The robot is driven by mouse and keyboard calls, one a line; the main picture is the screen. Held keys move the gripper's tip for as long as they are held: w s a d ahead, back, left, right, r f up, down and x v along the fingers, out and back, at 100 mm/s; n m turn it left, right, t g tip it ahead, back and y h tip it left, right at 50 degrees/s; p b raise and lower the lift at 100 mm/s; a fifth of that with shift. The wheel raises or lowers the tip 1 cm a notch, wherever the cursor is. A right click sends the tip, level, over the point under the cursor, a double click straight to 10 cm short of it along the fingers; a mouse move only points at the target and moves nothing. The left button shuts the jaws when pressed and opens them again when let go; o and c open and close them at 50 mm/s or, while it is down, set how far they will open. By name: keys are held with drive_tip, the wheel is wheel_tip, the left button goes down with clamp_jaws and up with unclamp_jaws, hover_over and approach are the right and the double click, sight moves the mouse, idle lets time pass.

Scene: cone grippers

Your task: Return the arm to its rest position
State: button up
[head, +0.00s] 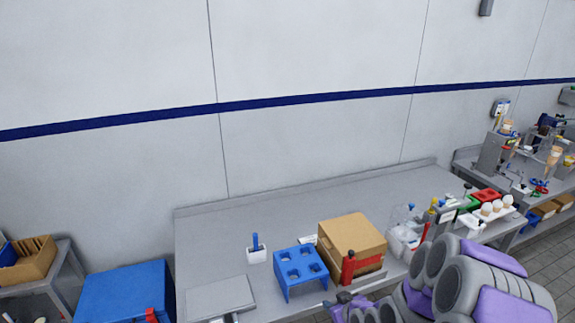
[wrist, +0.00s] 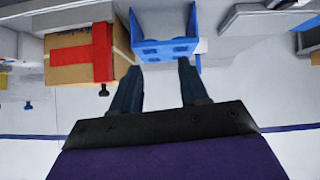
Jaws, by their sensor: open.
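My gripper (wrist: 158,72) shows in the wrist view with its two dark fingers spread apart and nothing between them. The wrist picture is upside down. Beyond the fingertips is the blue holder with holes (wrist: 165,48), which also stands on the grey bench in the head view (head: 300,269). I cannot tell the exact gap between the fingers and the holder. My purple and grey arm (head: 490,290) fills the lower right of the head view, bent low in front of the bench. The fingers are not clear in that view.
A cardboard box (head: 352,238) stands right of the blue holder. Clear bottles and a rack of cones (head: 495,209) crowd the right end. A blue bin (head: 122,291) is at left. The back of the bench (head: 260,215) is clear.

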drive_tip(key=s+r+m+g+h+b, duration=0.1)
drive_tip(key=s+r+g+b, duration=0.2)
drive_tip(key=s, duration=0.9)
drive_tip(key=s+r+m+g+h+b, duration=0.1)
drive_tip(key=s+r+g, duration=0.3)
drive_tip(key=s, duration=0.9)
drive_tip(key=s+r+m+g+h+b, duration=0.1)
drive_tip(key=s+r+m+g+b, duration=0.2)
drive_tip(key=s, duration=0.9)
drive_tip(key=shift+s+r+g+b, duration=0.35)
drive_tip(key=shift+r+g+b, duration=0.15)
drive_tip(key=shift+r+b, duration=0.3)
